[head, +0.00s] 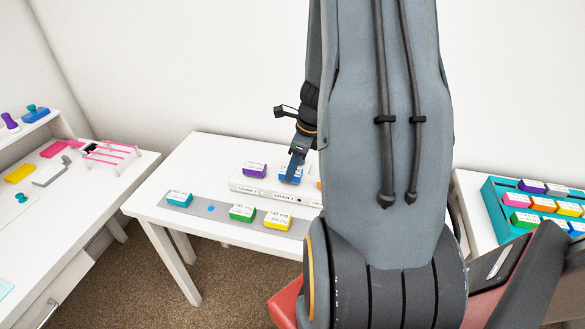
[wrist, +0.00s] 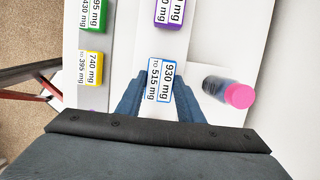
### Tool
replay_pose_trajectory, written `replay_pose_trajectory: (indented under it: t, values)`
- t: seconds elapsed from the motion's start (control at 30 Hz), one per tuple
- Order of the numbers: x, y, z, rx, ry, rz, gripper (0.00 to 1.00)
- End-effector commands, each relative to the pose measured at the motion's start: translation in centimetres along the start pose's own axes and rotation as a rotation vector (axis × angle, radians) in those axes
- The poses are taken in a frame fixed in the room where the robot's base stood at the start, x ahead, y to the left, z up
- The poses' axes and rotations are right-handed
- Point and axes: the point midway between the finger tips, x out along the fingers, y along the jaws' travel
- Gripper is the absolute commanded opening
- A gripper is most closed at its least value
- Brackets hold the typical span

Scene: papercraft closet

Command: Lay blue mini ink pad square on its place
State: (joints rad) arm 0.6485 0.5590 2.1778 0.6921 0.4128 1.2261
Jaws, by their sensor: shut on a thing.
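The blue mini ink pad (head: 290,177), with a white label on top, is at the white raised shelf on the middle table. My gripper (head: 292,166) points down and is shut on it. In the wrist view the blue pad (wrist: 161,80) sits between my two fingers, its label reading 930 mg to 515 mg. I cannot tell whether it rests on the shelf or is just lifted. A blue dot (head: 211,209) shows on the grey strip (head: 190,205) in front, between the teal pad (head: 179,199) and the green pad (head: 242,213).
A purple pad (head: 254,170) stands on the shelf left of the blue one. A yellow pad (head: 278,220) is on the strip. The wrist view shows a pink-capped bottle (wrist: 238,95) beside my gripper. A teal tray (head: 498,225) of pads stands right. My arm hides the table's right part.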

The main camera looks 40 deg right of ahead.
Motion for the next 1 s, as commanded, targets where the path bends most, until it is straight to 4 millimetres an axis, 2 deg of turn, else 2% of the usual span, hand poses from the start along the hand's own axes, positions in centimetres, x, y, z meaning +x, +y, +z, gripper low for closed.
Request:
replay_pose_trajectory:
  t: [0.4,0.43,0.53,0.83,1.0]
  values:
    - [0.6,0.0,-0.1,0.0,0.0,-0.001,0.11]
    - [0.5,0.0,-0.1,0.0,0.0,-0.001,0.37]
    - [0.5,0.0,-0.1,0.0,0.0,-0.001,0.52]
    - [0.4,0.0,-0.1,0.0,0.0,-0.001,0.52]
    - [-0.9,-0.1,0.0,0.0,-0.002,-0.004,0.52]
